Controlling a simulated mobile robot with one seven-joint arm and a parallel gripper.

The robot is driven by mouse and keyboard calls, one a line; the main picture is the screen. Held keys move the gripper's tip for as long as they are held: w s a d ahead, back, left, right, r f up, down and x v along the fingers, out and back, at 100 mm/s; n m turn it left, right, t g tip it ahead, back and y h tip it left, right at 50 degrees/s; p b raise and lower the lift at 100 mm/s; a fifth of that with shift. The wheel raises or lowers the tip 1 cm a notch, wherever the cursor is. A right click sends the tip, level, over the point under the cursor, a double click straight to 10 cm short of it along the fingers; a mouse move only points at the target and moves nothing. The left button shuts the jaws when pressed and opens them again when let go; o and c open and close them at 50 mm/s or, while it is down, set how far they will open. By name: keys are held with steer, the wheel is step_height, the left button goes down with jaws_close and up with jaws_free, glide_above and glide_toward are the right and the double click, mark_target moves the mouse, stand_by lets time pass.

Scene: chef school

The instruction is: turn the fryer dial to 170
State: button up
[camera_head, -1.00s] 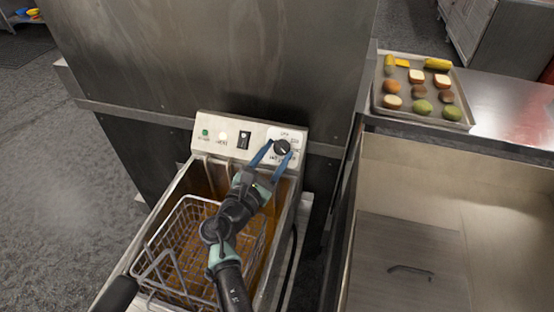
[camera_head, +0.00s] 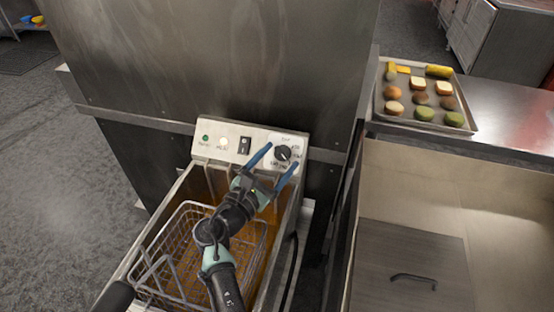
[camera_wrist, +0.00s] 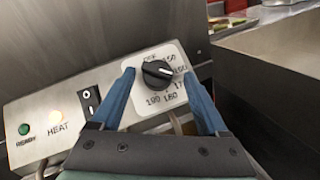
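The fryer dial (camera_head: 283,153) is a round black knob on a white plate, at the right of the fryer's control panel (camera_head: 223,150). It also shows in the wrist view (camera_wrist: 157,74), ringed by temperature labels, some partly covered. In the wrist view my gripper (camera_wrist: 158,82) has one finger on each side of the dial, with visible gaps; nothing is gripped.
A black switch (camera_head: 245,144), a glowing heat light (camera_wrist: 56,116) and a green ready light (camera_wrist: 24,129) sit left of the dial. A wire basket (camera_head: 170,262) is in the fryer below. A food tray (camera_head: 461,125) stands on the right counter.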

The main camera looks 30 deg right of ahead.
steer(key=shift+r, duration=0.1)
step_height(320, 180, up, 10)
steer(key=p, duration=0.1)
steer(key=shift+p, duration=0.3)
stand_by(0.5)
